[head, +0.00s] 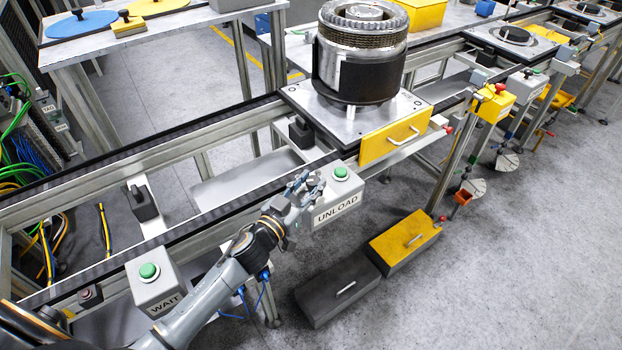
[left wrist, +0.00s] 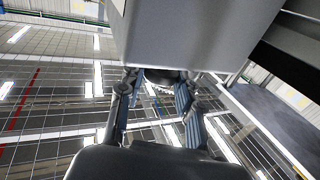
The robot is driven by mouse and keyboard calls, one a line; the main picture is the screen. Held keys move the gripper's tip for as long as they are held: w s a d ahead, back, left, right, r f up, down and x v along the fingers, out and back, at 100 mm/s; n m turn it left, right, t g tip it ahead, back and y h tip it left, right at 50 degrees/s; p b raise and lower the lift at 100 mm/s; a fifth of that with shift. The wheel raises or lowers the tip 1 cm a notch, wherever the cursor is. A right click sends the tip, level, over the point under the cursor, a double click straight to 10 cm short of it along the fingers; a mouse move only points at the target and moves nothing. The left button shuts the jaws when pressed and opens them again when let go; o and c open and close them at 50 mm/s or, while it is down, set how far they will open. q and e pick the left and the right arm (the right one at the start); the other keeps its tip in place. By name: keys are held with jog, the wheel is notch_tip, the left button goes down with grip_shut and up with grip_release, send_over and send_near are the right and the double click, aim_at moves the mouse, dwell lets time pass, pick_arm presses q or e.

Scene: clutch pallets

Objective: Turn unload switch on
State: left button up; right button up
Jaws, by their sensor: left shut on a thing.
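The unload switch is a grey box (head: 336,216) marked UNLOAD, with a green button (head: 341,173) on top, mounted on the conveyor's near rail. My left gripper (head: 305,186) is at the left side of this box, with its fingers against or very near it. In the left wrist view, the grey box (left wrist: 200,35) fills the upper middle. My left fingers (left wrist: 158,90) reach up to its lower edge, shut on a dark part there, which is mostly hidden. My right gripper is out of view.
A grey box marked WAIT (head: 156,287) with a green button stands to the left, beside my left arm. A pallet (head: 350,125) bearing a large metal clutch part (head: 360,50) sits on the conveyor behind. Yellow (head: 404,241) and dark (head: 338,287) drawer-like boxes lie below right.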

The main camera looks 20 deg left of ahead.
pick_arm(q)
jog(key=m+h, duration=0.1)
jog(key=m+g+h+p, duration=0.1)
jog(key=shift+w+a+r+h, duration=0.15)
jog(key=shift+a+r+h, duration=0.05)
jog(key=shift+a+h, duration=0.1)
jog(key=shift+a+f+m+g+h, duration=0.1)
jog(key=shift+m+g+h, duration=0.7)
jog(key=shift+h, duration=0.4)
jog(key=m+g+h, duration=0.1)
jog(key=m+g+h+b, duration=0.1)
jog(key=shift+w+a+f+h, duration=0.1)
jog(key=shift+w+h, duration=0.05)
jog(key=shift+h, duration=0.25)
jog(key=shift+m+g+h+b, duration=0.6)
jog(key=shift+m+g+h, duration=0.1)
jog(key=shift+m+g, duration=0.15)
jog(key=shift+g, duration=0.25)
jog(key=o, duration=1.2)
jog(key=shift+c, duration=0.2)
